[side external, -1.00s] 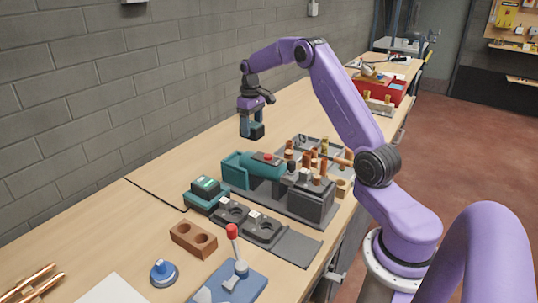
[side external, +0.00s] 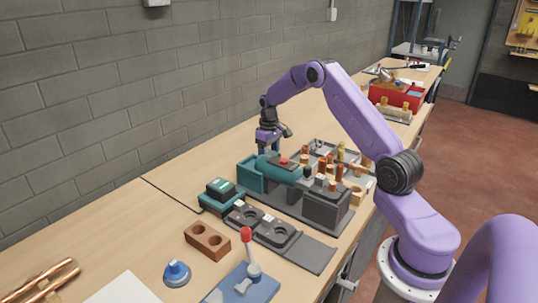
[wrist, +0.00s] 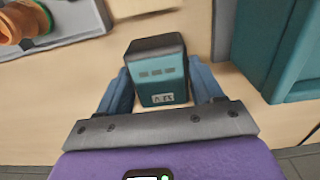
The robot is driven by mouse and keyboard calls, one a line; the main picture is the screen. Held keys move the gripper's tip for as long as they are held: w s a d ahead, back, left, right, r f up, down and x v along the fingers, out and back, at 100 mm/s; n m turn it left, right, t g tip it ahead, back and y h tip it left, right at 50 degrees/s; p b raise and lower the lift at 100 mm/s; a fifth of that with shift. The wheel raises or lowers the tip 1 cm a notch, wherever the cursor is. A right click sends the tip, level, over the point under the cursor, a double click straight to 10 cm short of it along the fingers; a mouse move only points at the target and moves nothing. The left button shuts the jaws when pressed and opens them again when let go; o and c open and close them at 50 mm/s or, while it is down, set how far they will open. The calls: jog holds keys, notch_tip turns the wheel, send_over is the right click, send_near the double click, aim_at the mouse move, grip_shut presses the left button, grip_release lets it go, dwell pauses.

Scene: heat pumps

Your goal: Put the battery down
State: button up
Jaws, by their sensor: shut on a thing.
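My gripper (wrist: 160,84) is shut on a teal battery (wrist: 158,72) with a dark end; one blue finger is on each side of it. In the wrist view the battery is over bare wooden bench, just left of a teal box. In the side view my gripper (side external: 268,138) points down behind the teal machine, and the machine hides the battery and fingertips. I cannot tell whether the battery touches the bench. A charger with a similar teal block (side external: 219,190) stands nearer the camera.
The teal machine (side external: 277,168) on its grey base stands close in front of my gripper. A tray of copper fittings (side external: 335,158) is beside it. The bench (side external: 215,150) is clear toward the block wall.

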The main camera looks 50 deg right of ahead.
aim_at(269, 153)
jog(key=o, duration=1.3)
jog(key=shift+f, duration=0.15)
notch_tip(269, 153, up, 12)
jog(key=s+a+r+n, duration=0.2)
jog(key=s+a, duration=0.2)
jog(key=a, duration=0.5)
jog(key=s+a+r+n, duration=0.1)
jog(key=s+a+n, duration=0.1)
jog(key=s+a, duration=0.5)
jog(key=s+a+r+n, duration=0.2)
jog(key=a, duration=0.9)
jog(key=s+a+n, duration=0.1)
jog(key=s+n, duration=0.1)
jog(key=s, duration=0.6)
jog(key=s+a+f+n, duration=0.1)
jog(key=s+n, duration=0.1)
jog(key=s, duration=0.7)
jog(key=s+f+n, duration=0.1)
jog(key=s+n, duration=0.1)
jog(key=s, duration=0.7)
jog(key=shift+s+a+f+n, duration=0.1)
jog(key=shift+a+f+n, duration=0.1)
jog(key=shift+a+n, duration=0.15)
